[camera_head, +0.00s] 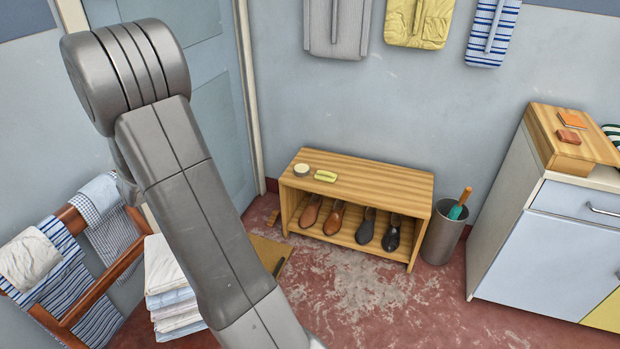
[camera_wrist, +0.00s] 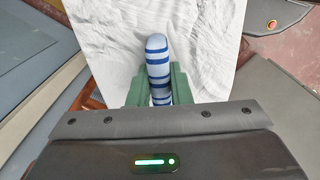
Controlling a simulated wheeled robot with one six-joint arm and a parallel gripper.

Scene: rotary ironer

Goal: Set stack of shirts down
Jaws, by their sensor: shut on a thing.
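The stack of shirts (camera_head: 170,290), folded white and pale blue layers, shows at the lower left in the head view. My arm covers its right side, and what it rests on is hard to see. In the wrist view, white cloth (camera_wrist: 105,30) that looks like the stack's top fills the upper middle. A rounded blue-and-white striped ridge (camera_wrist: 157,55) stands out on it. My gripper (camera_wrist: 155,85) has its green fingers on both sides of this ridge, shut on it. The gripper is hidden behind my arm in the head view.
A wooden drying rack (camera_head: 75,225) with hung cloths stands left of the stack. A wooden shoe bench (camera_head: 365,180) with shoes stands against the back wall, with a grey bin (camera_head: 441,235) beside it. A white cabinet (camera_head: 545,240) is at right.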

